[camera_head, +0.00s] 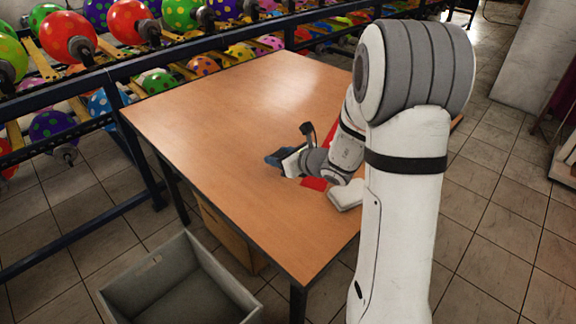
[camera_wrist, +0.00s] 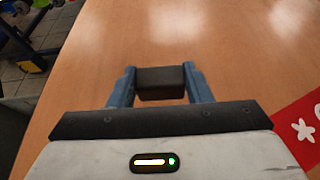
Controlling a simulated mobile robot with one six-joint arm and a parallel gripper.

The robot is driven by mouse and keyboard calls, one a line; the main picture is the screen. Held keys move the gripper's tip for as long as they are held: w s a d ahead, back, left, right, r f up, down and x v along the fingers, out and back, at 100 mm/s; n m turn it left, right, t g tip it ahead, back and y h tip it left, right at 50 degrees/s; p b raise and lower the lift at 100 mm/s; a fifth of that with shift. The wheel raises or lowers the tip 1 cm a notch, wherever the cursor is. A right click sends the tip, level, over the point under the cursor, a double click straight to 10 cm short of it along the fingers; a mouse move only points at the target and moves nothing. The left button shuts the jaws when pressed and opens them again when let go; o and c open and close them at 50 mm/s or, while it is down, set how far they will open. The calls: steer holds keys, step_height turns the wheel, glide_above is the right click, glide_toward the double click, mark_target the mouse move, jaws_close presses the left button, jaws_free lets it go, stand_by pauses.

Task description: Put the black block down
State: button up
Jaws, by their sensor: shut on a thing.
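My gripper (camera_wrist: 161,92) shows in the wrist view with a blue finger on each side of the black block (camera_wrist: 161,82). It is shut on the block, which lies between the fingertips over the wooden table (camera_wrist: 230,45). In the head view my gripper (camera_head: 274,160) is low over the middle of the table (camera_head: 225,130), and the block cannot be made out there. I cannot tell whether the block touches the tabletop.
A red item with white marks (camera_wrist: 303,128) lies on the table right of my gripper, also in the head view (camera_head: 313,184). A grey bin (camera_head: 180,285) stands on the floor in front. Racks of spotted balloons (camera_head: 70,38) line the back. The table's left half is clear.

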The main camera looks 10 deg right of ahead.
steer(key=shift+f+b, duration=0.35)
steer(key=shift+f, duration=1.4)
steer(key=shift+f, duration=0.15)
steer(key=o, duration=1)
